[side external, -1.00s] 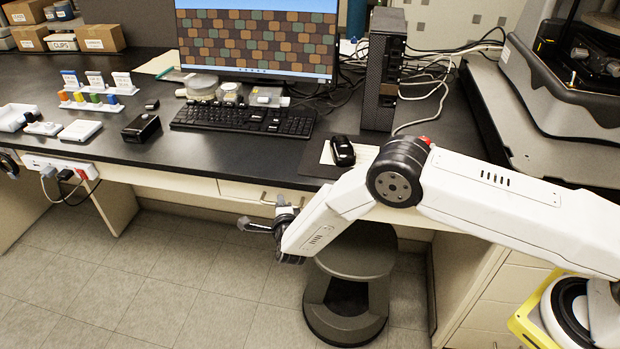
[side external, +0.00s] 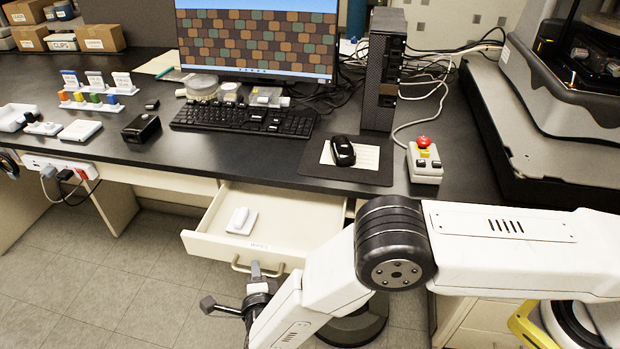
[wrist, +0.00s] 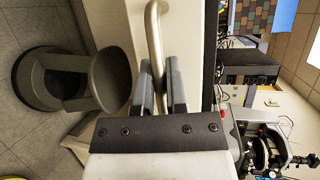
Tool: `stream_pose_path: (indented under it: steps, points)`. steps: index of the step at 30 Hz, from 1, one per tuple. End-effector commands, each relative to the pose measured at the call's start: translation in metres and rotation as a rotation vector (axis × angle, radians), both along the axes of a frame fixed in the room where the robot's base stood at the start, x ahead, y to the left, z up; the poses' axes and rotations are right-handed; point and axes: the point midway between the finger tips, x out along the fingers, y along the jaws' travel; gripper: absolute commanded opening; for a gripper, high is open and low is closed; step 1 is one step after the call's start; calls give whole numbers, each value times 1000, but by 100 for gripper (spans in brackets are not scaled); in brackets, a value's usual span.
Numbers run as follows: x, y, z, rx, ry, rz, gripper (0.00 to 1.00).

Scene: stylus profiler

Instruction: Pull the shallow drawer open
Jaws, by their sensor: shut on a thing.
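The shallow drawer (side external: 285,236) under the bench top stands pulled out, its inside showing from above in the side view. A small white object (side external: 240,220) lies inside it near the left. Its front carries a label and a metal bar handle (side external: 246,266). My gripper (side external: 255,270) is at the handle, in front of the drawer. In the wrist view the gripper's dark fingers (wrist: 162,88) are on both sides of the handle bar (wrist: 155,40), shut on it. The drawer's right part is partly hidden by my arm in the side view.
A dark stool (side external: 350,328) stands on the floor below, partly behind my arm. On the bench are a keyboard (side external: 243,119), a mouse (side external: 341,150) and a control box with a red button (side external: 424,162). The floor left of the drawer is clear.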

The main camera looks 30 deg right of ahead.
Motion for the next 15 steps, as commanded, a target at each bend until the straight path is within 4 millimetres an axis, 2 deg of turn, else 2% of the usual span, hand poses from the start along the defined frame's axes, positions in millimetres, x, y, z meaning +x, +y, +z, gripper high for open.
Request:
stream_pose_path:
  steps: [1,6,15]
  points:
    - [-11,11,0,-1,-1,5,0]
    - [-38,38,0,0,-1,2,0]
    - [-63,63,0,0,-1,0,0]
